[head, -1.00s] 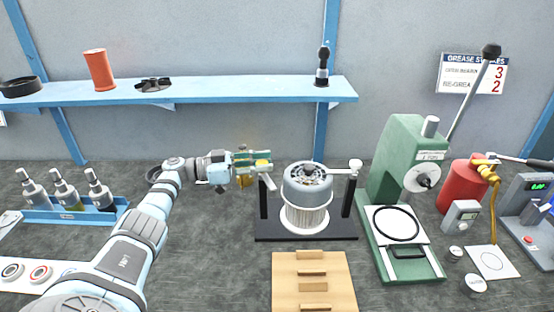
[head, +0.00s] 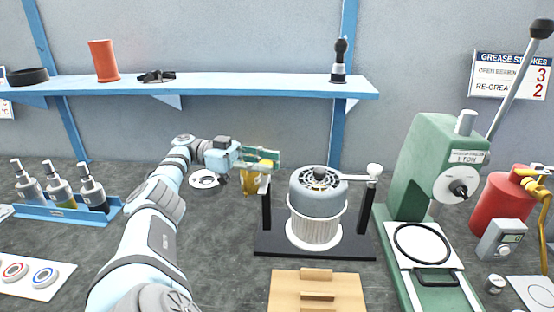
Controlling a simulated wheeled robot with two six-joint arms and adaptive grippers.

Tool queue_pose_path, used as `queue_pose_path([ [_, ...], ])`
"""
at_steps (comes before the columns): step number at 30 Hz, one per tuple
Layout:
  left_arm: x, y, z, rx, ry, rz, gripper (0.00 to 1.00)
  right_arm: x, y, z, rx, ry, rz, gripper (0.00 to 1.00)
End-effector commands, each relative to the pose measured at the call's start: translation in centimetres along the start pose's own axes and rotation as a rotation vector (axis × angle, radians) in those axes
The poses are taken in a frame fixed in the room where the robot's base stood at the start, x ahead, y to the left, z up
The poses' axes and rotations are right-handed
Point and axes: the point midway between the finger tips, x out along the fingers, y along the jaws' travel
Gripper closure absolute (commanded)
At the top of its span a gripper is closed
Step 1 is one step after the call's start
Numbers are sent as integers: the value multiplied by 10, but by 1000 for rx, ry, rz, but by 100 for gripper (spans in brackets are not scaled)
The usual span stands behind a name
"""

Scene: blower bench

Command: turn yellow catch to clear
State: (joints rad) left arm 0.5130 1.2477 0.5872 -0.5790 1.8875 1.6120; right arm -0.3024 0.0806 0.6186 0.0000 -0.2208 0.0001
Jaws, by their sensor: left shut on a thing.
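A blower motor (head: 317,205) sits upright in a black cradle (head: 350,246) with two posts. A white swing arm with a round knob (head: 374,169) reaches from the right post to the motor's top. The yellow catch (head: 269,163) is at the top of the left post. My left gripper (head: 265,160) is shut at the catch, its fingers partly covering it. A yellow piece also shows just below the fingers. The catch's exact turn is hard to tell. My right gripper is not in view.
A wooden stepped block (head: 317,294) lies in front of the cradle. A green press (head: 432,190) stands close on the right. A blue shelf (head: 220,86) runs behind. A bottle rack (head: 70,212) stands at the left. Bench between rack and cradle is mostly clear.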

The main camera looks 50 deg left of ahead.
Motion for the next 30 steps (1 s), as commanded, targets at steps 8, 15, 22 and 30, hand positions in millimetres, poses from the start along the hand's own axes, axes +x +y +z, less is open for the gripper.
queue_pose_path([
  [8,-2,4,5,-13,-10,14,100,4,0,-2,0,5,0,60],
  [15,-2,4,5,-13,-9,15,64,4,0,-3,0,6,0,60],
  [22,-1,3,3,-9,-7,12,53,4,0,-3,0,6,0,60],
  [30,-2,2,-14,-4,-6,9,53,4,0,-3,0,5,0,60],
])
